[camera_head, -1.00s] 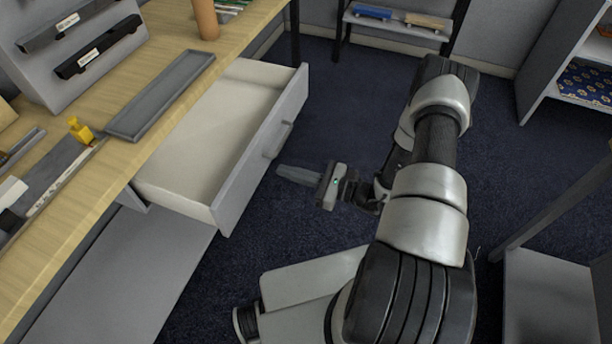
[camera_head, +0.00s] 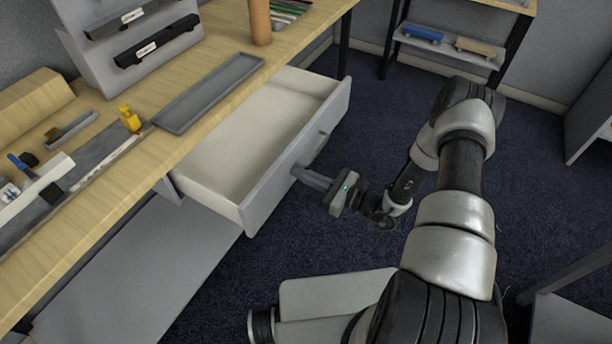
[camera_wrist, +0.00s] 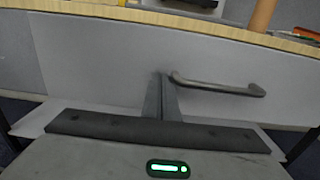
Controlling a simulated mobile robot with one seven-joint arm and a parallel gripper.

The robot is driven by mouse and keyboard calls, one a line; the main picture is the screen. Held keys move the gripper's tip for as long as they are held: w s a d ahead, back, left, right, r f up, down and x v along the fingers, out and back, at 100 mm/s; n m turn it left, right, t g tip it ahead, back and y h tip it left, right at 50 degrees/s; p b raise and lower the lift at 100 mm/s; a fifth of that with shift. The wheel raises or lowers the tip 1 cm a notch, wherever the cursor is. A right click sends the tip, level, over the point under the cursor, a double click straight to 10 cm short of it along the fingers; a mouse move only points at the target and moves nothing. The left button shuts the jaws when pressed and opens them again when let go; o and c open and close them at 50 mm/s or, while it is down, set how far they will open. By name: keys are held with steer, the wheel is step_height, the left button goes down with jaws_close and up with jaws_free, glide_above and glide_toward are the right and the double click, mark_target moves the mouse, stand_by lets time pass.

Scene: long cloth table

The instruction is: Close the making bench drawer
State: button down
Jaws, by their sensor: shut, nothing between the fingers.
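The making bench drawer (camera_head: 258,213) is pulled out from under the wooden bench top, and its pale inside looks empty. Its grey front also fills the wrist view (camera_wrist: 90,62), with a bar handle (camera_wrist: 218,86) on it. My gripper (camera_head: 298,171) is shut and empty. Its fingertips are at the outer face of the drawer front, beside the handle. In the wrist view the fingertips (camera_wrist: 162,78) lie just left of the handle's left end; they look touching or very close to the front, I cannot tell which.
The wooden bench top (camera_head: 110,225) carries a grey tray (camera_head: 208,92), a yellow bottle (camera_head: 129,118), a brown cylinder (camera_head: 260,22) and a labelled rack (camera_head: 130,45). A low shelf with toy vehicles (camera_head: 423,35) stands at the back.

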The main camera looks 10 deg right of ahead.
steer(key=b+x, duration=0.6)
steer(key=x, duration=1.9)
steer(key=shift+w+a+f, duration=0.15)
steer(key=shift+a, duration=0.1)
steer(key=shift+w+a+b, duration=0.2)
steer(key=shift+a+b, duration=0.05)
steer(key=shift+b, duration=0.1)
steer(key=shift+w+a+r, duration=0.15)
steer(key=shift+r, duration=0.15)
steer(key=shift+r, duration=0.1)
